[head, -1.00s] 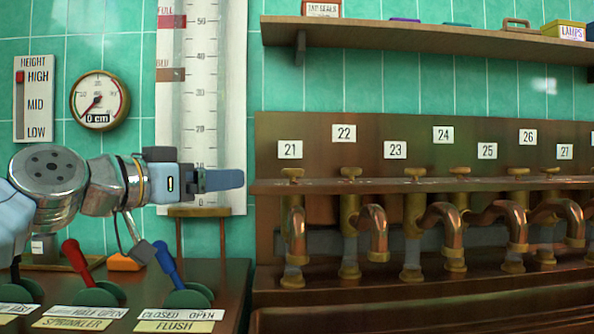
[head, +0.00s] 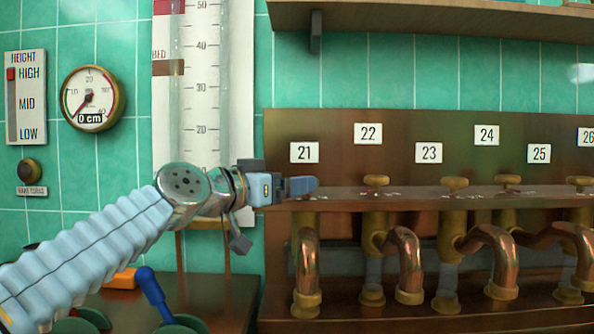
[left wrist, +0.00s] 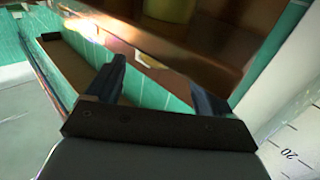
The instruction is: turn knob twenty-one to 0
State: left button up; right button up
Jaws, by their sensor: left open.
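The label 21 (head: 304,152) is on the wooden back panel above the shelf. My left gripper (head: 304,185) is just under it in the head view, at shelf height, and covers the spot where knob twenty-one sits, so the knob's pointing is hidden. The copper pipe (head: 307,265) under that spot shows below the gripper. In the left wrist view the gripper's two fingers (left wrist: 160,80) are apart with nothing seen between them. I cannot tell whether they touch the knob. My right gripper is in neither view.
Knob 22 (head: 376,180) and knob 23 (head: 454,183) stand to the right along the shelf edge (head: 415,198). A tall scale (head: 208,100) is on the left. A blue lever (head: 153,292) stands below my arm. An upper shelf (head: 430,17) overhangs the panel.

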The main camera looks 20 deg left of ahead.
pick_arm(q)
jog(key=shift+p+x, duration=0.4)
jog(key=shift+x, duration=1.15)
jog(key=shift+c, duration=0.5)
jog(key=c, duration=1)
